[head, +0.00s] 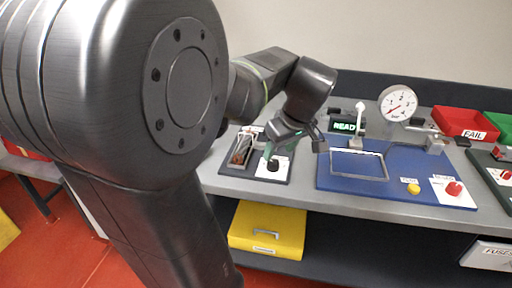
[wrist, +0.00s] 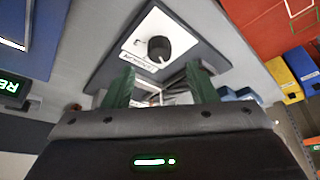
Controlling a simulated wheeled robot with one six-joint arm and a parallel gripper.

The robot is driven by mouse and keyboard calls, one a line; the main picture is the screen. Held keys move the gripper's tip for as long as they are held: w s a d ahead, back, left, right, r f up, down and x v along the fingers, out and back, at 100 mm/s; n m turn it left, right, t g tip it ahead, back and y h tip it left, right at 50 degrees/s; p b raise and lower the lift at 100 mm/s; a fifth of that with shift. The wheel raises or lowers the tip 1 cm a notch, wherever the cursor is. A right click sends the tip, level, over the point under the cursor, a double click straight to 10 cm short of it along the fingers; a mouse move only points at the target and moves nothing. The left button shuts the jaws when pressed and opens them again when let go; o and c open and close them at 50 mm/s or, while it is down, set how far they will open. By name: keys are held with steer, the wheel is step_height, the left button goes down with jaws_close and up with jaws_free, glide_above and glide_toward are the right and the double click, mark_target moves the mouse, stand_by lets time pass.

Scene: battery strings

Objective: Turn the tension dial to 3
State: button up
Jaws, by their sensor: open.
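A black round dial (head: 273,165) sits on a white plate on a dark grey panel (head: 240,172), left of the blue panel. The dial also shows in the wrist view (wrist: 158,48), just beyond my fingertips. Its label is too small and turned to read, and I cannot tell its setting. A red knob (head: 454,188) sits on another white plate at the blue panel's right end; its label is unreadable. My gripper (head: 283,145) is close to the black dial, with green fingers apart and empty. In the wrist view my gripper (wrist: 160,80) has a gap between its fingers.
The blue panel (head: 325,180) carries a metal frame, a yellow button (head: 413,188) and a round gauge (head: 398,103). A red bin (head: 462,122) marked FAIL stands at the back right. A yellow box (head: 267,230) lies on the shelf below.

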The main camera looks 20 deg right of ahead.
mark_target(273, 162)
steer(key=shift+b+x, duration=0.3)
steer(key=shift+x, duration=2.4)
steer(key=c, duration=1)
